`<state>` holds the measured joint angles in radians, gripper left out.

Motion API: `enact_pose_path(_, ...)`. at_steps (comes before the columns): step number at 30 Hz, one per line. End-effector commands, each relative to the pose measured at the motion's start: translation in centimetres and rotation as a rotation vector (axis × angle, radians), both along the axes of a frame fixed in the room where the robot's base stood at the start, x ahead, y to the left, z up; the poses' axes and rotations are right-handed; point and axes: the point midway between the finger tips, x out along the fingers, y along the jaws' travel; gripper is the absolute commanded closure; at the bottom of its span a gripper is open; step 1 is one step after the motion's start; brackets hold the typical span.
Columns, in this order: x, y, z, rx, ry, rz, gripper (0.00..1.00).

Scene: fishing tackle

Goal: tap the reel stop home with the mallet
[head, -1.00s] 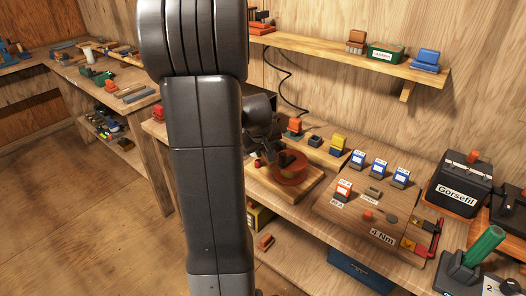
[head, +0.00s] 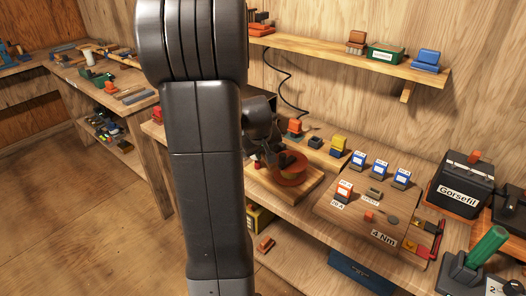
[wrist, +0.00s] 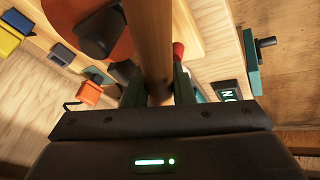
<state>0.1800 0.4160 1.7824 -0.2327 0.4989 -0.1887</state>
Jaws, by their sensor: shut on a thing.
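My gripper (wrist: 158,92) is shut on a light wooden handle (wrist: 152,35), which I take to be the mallet's. The handle runs up out of the wrist view, so the mallet head is not seen there. In the head view my gripper (head: 268,145) is above the left part of a wooden base block (head: 300,190), partly hidden by my arm. A reddish-brown reel (head: 292,170) sits on that block; it also shows behind the handle in the wrist view (wrist: 75,15). A small red part (wrist: 179,52) shows right of the handle; I cannot tell whether it is the reel stop.
A board (head: 335,210) with labelled blocks lies right of the reel block. Orange and yellow blocks (head: 339,145) stand behind it. A black box (head: 461,185) and a green cylinder (head: 486,246) stand farther right. A shelf (head: 345,60) runs along the wall above.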

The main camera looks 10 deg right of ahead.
Motion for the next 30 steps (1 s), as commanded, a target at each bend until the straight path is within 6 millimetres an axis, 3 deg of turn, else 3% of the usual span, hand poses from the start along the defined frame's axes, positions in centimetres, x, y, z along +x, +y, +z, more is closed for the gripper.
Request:
enact_pose_path(1,0.0,0.0,-1.7,0.0,0.0,0.0,1.0)
enact_pose_path(6,0.0,0.0,-4.5,0.0,0.0,0.0,1.0)
enact_pose_path(7,0.0,0.0,-3.5,-0.001,-0.001,0.0,1.0)
enact_pose_path(14,0.0,0.0,-2.9,0.001,0.002,0.0,1.0)
enact_pose_path(24,0.0,0.0,0.7,0.0,0.0,0.001,1.0)
enact_pose_path(30,0.0,0.0,0.7,0.0,0.0,0.001,1.0)
